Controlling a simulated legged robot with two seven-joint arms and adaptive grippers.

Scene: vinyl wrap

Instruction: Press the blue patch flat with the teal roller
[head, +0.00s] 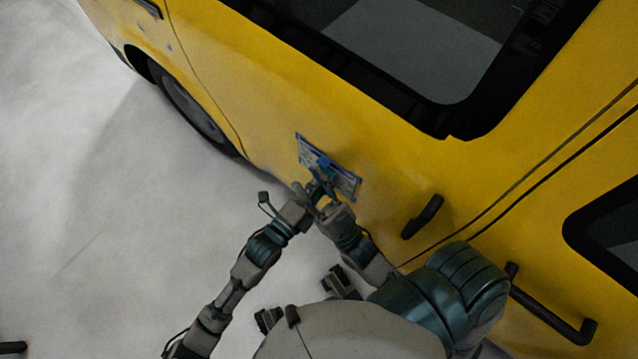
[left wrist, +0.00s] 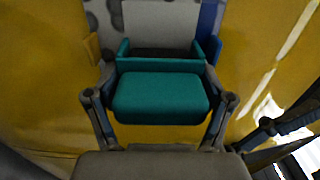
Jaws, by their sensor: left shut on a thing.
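The blue patch (head: 346,181) lies on the yellow vehicle's side in the head view, a slanted blue-edged sheet with paler print. A blue edge (left wrist: 209,18) and a grey spotted area show at the top of the left wrist view. The teal roller (left wrist: 160,97) sits between the fingers of my left gripper (left wrist: 156,62), which is shut on it. In the head view my left gripper (head: 308,190) is at the patch's lower left edge. My right gripper (head: 327,193) is close beside it, overlapping the patch. Its fingers are too small and crowded to read. Roller contact with the patch is unclear.
The yellow vehicle (head: 250,90) fills the upper right. A black door handle (head: 422,217) sticks out right of the patch, and a larger black handle (head: 555,318) is lower right. A dark window (head: 400,50) is above. Pale ground (head: 130,190) at left is open.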

